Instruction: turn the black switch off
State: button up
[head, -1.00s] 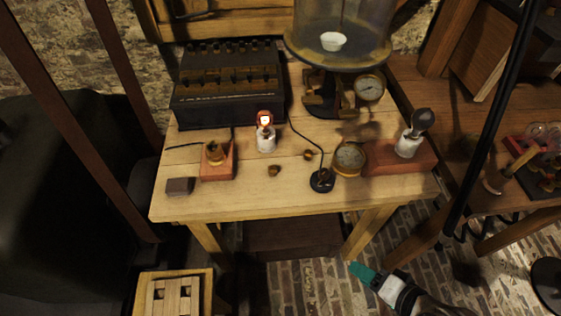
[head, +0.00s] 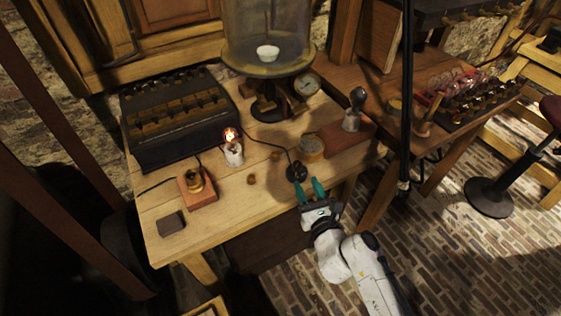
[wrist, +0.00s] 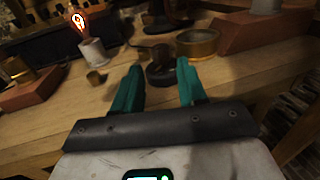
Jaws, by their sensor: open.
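The black switch (head: 297,172) is a small, round, dark base with a cord, near the front edge of the wooden table. In the wrist view the switch (wrist: 160,70) lies just beyond and between my fingertips. My gripper (head: 308,187) has teal fingers, spread apart and empty, at the table's front edge close to the switch. I cannot tell whether a finger touches it. The lamp (head: 232,148) is lit on its white holder, and its glow also shows in the wrist view (wrist: 79,22). The switch lever's position is too small to tell.
A brass round box (head: 310,148) stands close behind and right of the switch. A reddish block (head: 346,139) is farther right. Small brown knobs (head: 251,180) lie to the left. A black battery case (head: 180,115) and a glass bell jar (head: 262,35) stand behind.

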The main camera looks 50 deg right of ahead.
aim_at(297, 167)
jog(key=p+x, duration=0.1)
jog(key=x, duration=0.9)
jog(key=shift+w+d, duration=0.1)
jog(key=shift+w, duration=0.2)
jog(key=shift+c, duration=0.5)
jog(key=c, duration=0.6)
jog(key=shift+p, duration=0.35)
